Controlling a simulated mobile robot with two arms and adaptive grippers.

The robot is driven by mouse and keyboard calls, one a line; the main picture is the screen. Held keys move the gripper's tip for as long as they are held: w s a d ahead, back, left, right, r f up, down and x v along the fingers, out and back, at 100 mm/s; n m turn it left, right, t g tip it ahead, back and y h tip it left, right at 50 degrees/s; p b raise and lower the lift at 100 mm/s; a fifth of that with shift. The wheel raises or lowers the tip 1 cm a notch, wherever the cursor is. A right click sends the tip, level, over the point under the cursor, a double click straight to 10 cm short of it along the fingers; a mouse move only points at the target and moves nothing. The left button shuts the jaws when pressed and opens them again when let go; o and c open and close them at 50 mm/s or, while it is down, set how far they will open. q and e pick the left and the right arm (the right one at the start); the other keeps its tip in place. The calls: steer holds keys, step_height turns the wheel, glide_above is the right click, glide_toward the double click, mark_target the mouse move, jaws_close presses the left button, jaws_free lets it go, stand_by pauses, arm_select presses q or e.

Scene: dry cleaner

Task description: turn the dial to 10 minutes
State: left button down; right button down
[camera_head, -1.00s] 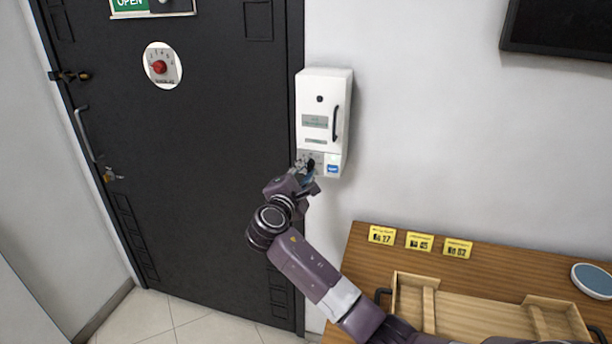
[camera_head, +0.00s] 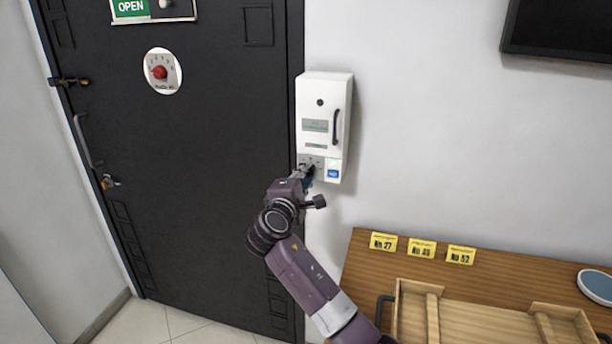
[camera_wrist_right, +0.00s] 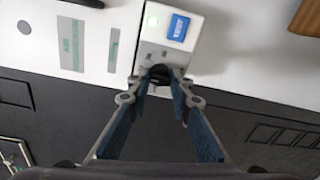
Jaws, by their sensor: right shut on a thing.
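A white wall box (camera_head: 323,120) hangs right of the black door, with a small control panel at its bottom. A small black knob (camera_wrist_right: 160,72) on that panel is between my right fingertips in the right wrist view. My right gripper (camera_wrist_right: 160,78) is shut on this knob. In the head view my right gripper (camera_head: 307,176) covers most of the knob, and its setting is not readable. A red dial (camera_head: 159,72) on a round white plate with marks is on the door, away from the gripper. My left gripper is not in view.
A blue label (camera_head: 333,174) is beside the knob on the panel. A black handle (camera_head: 336,127) is on the box front. Below right is a wooden table (camera_head: 364,262) with yellow number tags (camera_head: 421,249), a wooden tray (camera_head: 480,303) and a round blue-topped object (camera_head: 597,282).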

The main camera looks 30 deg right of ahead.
steer(key=shift+f, duration=0.1)
steer(key=c, duration=1.8)
jaws_free()
steer(key=shift+o, duration=0.3)
steer(key=shift+s, duration=0.1)
steer(key=shift+a, duration=0.1)
steer(key=v, duration=1.2)
